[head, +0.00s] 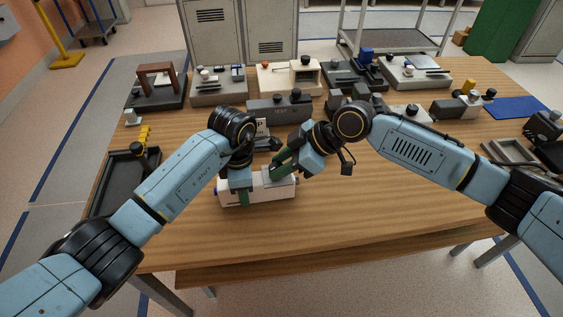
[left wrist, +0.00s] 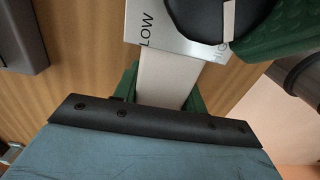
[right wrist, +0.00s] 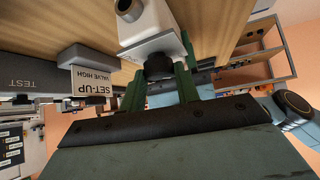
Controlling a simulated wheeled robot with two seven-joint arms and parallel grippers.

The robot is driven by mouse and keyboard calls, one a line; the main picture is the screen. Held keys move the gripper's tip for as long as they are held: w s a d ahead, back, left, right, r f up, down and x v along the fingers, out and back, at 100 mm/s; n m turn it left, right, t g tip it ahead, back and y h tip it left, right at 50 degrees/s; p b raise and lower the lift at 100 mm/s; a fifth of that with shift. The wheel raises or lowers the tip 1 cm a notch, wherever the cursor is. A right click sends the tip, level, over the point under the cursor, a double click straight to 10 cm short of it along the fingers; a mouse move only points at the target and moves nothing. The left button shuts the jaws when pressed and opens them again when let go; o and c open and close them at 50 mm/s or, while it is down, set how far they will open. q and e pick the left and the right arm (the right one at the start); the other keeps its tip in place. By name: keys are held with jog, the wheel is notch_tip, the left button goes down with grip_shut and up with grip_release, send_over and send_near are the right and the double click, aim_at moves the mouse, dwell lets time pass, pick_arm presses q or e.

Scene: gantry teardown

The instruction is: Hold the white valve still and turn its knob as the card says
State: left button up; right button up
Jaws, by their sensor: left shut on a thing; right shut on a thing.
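The white valve (head: 258,196) lies on the wooden table near its front. My left gripper (head: 241,196) is shut across the valve's body; the left wrist view shows the white body (left wrist: 165,72) between its green fingers. My right gripper (head: 274,172) is shut on the black knob (right wrist: 158,66), its fingers on either side. In the left wrist view a plate (left wrist: 180,42) reads LOW and, partly covered, HIG. The white pointer on the knob (left wrist: 228,18) points toward the HIG lettering. The card (right wrist: 95,84) reads SET-UP, VALVE HIGH; it is partly hidden in the head view (head: 262,127).
A dark grey TEST block (head: 280,108) stands behind the valve. Several fixtures line the table's back. A dark tray (head: 116,180) is at the left, and a grey tray (head: 505,152) at the right. The table's front right is clear.

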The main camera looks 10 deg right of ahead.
jog(key=o, duration=1)
jog(key=shift+r, duration=0.1)
jog(key=v, duration=1.2)
